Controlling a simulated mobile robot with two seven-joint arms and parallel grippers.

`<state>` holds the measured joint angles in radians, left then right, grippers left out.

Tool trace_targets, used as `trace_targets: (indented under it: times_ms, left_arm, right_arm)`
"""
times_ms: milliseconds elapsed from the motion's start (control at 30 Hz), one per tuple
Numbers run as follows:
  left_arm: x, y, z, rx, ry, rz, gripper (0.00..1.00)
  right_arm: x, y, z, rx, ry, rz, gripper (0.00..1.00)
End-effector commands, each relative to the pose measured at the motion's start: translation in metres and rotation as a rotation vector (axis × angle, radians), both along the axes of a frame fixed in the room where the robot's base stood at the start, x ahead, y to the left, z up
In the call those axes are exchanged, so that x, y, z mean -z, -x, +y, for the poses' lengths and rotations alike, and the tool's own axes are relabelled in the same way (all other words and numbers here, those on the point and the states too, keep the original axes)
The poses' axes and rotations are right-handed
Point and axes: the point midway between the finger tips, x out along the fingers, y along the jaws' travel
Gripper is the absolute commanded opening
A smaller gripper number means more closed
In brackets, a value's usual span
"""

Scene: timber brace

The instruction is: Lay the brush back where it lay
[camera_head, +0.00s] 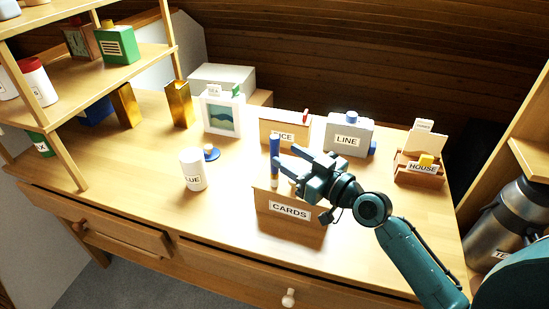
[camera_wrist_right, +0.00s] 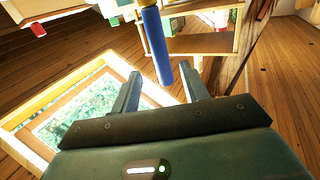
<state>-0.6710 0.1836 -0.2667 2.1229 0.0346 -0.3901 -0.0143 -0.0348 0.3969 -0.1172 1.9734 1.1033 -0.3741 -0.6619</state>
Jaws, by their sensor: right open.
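My left gripper is not in view.
A white GLUE pot (camera_head: 193,169) and a small blue disc (camera_head: 211,154) stand to the left. A box marked LINE (camera_head: 348,136), a labelled wooden box (camera_head: 284,133) and the HOUSE holder (camera_head: 420,170) stand behind and right. The desk front left is clear.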

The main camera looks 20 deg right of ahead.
Motion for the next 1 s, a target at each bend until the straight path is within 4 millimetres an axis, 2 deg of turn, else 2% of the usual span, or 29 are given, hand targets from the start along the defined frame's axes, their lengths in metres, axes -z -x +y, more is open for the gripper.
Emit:
trace_targets:
  times_ms: [333, 633, 1000]
  left_arm:
    - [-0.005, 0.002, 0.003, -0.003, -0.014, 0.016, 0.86]
    - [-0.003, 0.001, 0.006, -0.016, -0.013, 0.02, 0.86]
    - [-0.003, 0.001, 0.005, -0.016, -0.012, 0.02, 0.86]
  right_arm:
    - [0.001, -0.039, 0.025, 0.0, -0.004, 0.0, 0.45]
    - [0.003, -0.043, 0.028, 0.0, 0.0, -0.001, 0.45]
    - [0.003, -0.043, 0.027, 0.0, 0.0, -0.001, 0.15]
